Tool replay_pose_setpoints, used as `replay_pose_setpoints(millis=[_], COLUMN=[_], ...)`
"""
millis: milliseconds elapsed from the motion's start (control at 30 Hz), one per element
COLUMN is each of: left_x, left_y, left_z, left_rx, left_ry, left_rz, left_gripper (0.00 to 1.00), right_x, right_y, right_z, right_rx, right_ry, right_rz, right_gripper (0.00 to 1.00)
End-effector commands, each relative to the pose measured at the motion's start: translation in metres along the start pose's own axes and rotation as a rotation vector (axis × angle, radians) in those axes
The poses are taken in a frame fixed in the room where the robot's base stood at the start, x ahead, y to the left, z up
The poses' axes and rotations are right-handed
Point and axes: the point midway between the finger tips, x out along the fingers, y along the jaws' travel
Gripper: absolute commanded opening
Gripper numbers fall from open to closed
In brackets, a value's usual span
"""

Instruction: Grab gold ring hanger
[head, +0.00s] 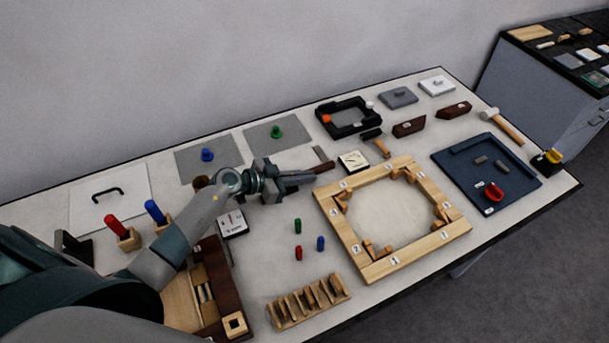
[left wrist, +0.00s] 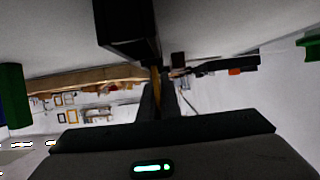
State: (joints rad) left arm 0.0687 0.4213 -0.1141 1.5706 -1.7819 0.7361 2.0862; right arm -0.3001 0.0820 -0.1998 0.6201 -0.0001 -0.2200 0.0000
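I cannot make out a gold ring hanger for certain. A yellow piece (head: 552,156) on a dark base at the table's right end is the brightest gold-coloured thing, far from my gripper. My left gripper (head: 308,176) is low over the middle of the table, pointing right. Its fingers look close together. A small dark brown piece (head: 325,166) shows at its tips. In the left wrist view a thin gold-brown strip (left wrist: 156,78) lies between the narrow fingers, below a dark block (left wrist: 126,28). Whether the fingers grip it is unclear. My right gripper is out of view.
Small pegs (head: 298,226) stand in front. A black tray (head: 327,119) and a blue tray (head: 527,184) lie farther right.

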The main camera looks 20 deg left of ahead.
Motion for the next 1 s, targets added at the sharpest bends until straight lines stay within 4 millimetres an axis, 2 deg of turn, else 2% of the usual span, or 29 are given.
replay_pose_setpoints(millis=[33,333,467,800,1000], left_x=[-0.004,-0.012,-0.009,0.0,0.002], left_y=[0.0,0.0,0.023,0.08,0.101], left_z=[-0.009,-0.03,-0.044,-0.084,-0.099], left_rx=[-0.001,0.0,0.0,-0.001,-0.001], left_ry=[0.001,0.001,0.002,0.006,0.003], left_rz=[0.0,-0.001,0.004,0.003,0.001], left_gripper=[0.0,0.0,0.0,0.0,0.0], right_x=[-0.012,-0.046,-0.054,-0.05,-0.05], right_y=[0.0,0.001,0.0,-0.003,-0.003], right_z=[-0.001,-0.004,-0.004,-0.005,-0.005], right_rx=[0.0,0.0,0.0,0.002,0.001], right_ry=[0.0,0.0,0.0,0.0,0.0], right_rz=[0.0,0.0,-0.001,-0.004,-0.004], right_gripper=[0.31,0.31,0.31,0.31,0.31])
